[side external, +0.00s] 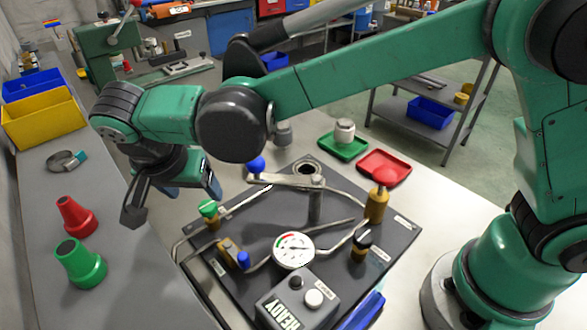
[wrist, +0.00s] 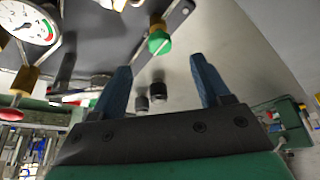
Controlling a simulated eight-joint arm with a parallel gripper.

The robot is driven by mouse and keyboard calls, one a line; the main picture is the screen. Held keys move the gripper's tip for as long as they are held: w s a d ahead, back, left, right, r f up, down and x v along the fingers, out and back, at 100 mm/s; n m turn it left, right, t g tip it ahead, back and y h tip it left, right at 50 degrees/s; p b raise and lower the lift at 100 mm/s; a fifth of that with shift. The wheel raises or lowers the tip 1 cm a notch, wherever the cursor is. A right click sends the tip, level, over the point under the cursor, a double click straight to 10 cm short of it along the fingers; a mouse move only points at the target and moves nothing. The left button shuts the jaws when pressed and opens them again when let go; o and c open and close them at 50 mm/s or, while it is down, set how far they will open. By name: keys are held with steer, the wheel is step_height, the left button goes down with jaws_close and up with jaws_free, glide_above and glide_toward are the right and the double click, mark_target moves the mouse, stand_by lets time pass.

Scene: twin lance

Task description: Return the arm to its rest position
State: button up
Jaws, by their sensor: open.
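My gripper (side external: 190,190) hangs at the left of the dark fixture board (side external: 400,240), above the grey table. In the wrist view its two blue fingers (wrist: 162,75) stand wide apart with nothing between them. The arm reaches across from the base at right, its elbow bent. A green-topped valve (side external: 208,209) on the board is close to the gripper in the side view, and its green knob (wrist: 158,42) shows beyond the fingers in the wrist view. I cannot tell the exact gap to it.
A red cone (side external: 77,217) and a green cone (side external: 80,263) stand at left. The board carries a gauge (side external: 293,250), pipes and a READY box (side external: 298,303). Green (side external: 345,146) and red trays (side external: 385,167) lie behind it. A yellow bin (side external: 42,118) stands at far left.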

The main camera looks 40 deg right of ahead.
steer(key=d+r+n+y, duration=0.1)
steer(key=d+n, duration=0.1)
steer(key=d, duration=0.1)
steer(key=d+r+n+t, duration=0.1)
steer(key=d+r+n, duration=0.1)
steer(key=d, duration=0.2)
steer(key=d+r+n+t+y, duration=0.1)
steer(key=d+n, duration=0.1)
steer(key=d, duration=0.1)
steer(key=shift+d+r+y, duration=0.15)
steer(key=shift+r+y, duration=0.15)
steer(key=shift+r, duration=0.1)
steer(key=s+d+f+n+t, duration=0.1)
steer(key=s+d+n+t, duration=0.1)
steer(key=s+d, duration=0.6)
steer(key=d+n, duration=0.1)
steer(key=d, duration=0.1)
steer(key=shift+s+d+f+y, duration=0.25)
steer(key=shift+s+d+y, duration=0.05)
steer(key=shift+s+d, duration=0.1)
